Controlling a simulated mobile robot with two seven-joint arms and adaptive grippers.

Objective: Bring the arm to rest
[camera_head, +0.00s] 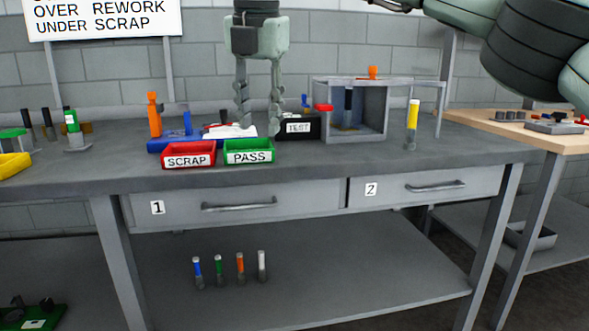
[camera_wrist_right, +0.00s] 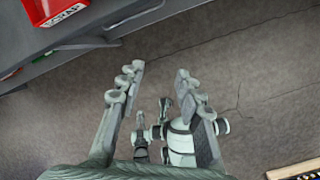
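My right gripper (camera_head: 259,129) hangs fingers-down at the top middle of the head view. Its two fingers are apart with nothing between them. In the head view it overlaps the area above the green PASS bin (camera_head: 249,156) and the back of the bench. In the right wrist view the open fingers (camera_wrist_right: 158,72) stand over bare floor, with the red SCRAP bin (camera_wrist_right: 40,30) at the upper left. So the gripper appears to be in front of the bench's edge. My arm links fill the upper right of the head view. My left gripper cannot be made out.
Several coloured tools (camera_head: 240,262) stand on the shelf below. A wooden table (camera_head: 480,121) stands right.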

